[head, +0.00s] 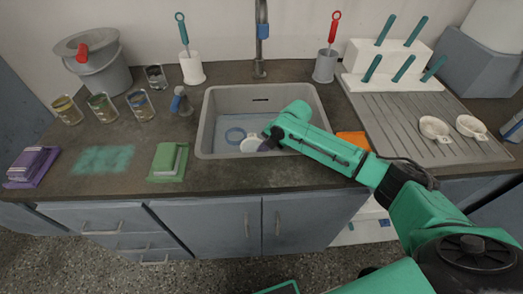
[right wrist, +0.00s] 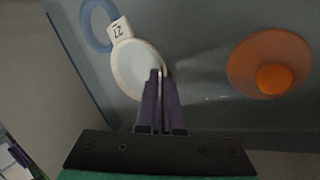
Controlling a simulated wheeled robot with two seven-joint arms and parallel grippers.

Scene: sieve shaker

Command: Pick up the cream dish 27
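The cream dish 27 (right wrist: 138,72) is a round, shallow white dish with a tab marked 27 in the right wrist view. In the head view the dish (head: 250,145) lies in the sink, partly hidden by my right gripper (head: 270,138). In the right wrist view my right gripper (right wrist: 160,76) has its two purple fingers close together over the dish's rim, one inside and one outside. It appears shut on the rim. My left gripper is not in view.
The grey sink (head: 207,125) surrounds the dish. A blue ring (right wrist: 97,25) lies beside the dish's tab, and an orange knobbed disc (right wrist: 270,68) lies apart from it. Two white handled dishes (head: 434,128) (head: 470,126) lie on the drainboard (head: 390,118). A faucet (head: 261,45) stands behind the sink.

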